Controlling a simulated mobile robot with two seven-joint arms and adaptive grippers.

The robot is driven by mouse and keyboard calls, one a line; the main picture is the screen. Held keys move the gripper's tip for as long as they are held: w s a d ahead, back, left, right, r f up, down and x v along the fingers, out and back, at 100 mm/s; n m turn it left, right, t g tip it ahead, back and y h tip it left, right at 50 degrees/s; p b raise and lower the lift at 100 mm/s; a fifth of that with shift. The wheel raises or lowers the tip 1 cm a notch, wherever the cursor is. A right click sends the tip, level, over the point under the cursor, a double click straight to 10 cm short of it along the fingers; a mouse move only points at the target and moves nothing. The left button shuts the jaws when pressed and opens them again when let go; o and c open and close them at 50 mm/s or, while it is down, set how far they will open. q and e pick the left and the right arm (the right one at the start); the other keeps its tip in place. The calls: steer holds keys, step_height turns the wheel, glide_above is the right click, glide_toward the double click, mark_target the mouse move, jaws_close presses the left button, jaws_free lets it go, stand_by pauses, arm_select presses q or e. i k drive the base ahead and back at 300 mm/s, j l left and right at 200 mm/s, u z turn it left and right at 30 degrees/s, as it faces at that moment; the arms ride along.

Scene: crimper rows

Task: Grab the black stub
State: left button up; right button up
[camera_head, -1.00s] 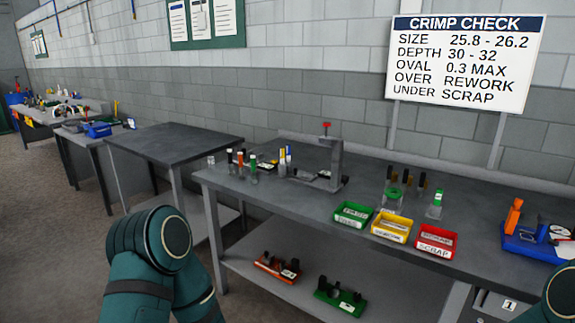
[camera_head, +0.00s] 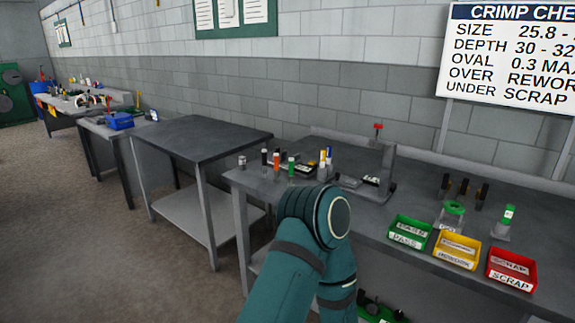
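A small upright piece with a black top (camera_head: 264,156) stands near the left end of the long grey workbench (camera_head: 340,205). Beside it stand a piece with an orange body (camera_head: 276,160) and one with a green top (camera_head: 290,163). Several dark upright pieces (camera_head: 463,188) stand in a row farther right, behind the trays. I cannot tell for sure from this distance which piece is the black stub. Neither of my grippers is in view. Only a teal bend of my arm shows, in front of the bench.
Green (camera_head: 408,233), yellow (camera_head: 457,249) and red (camera_head: 511,270) trays line the bench's front edge. A grey stand with a red knob (camera_head: 379,127) is at the back. Open floor (camera_head: 70,240) lies at the left.

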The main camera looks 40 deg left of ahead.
mark_target(265, 175)
steer(key=j+z, duration=0.35)
steer(key=j, duration=0.65)
steer(key=j+z, duration=0.35)
steer(key=j, duration=1.15)
steer(key=k+j, duration=0.15)
steer(key=j, duration=0.35)
steer(key=j+z, duration=0.1)
steer(key=j, duration=0.4)
steer(key=k+j, duration=0.15)
steer(key=j, duration=0.35)
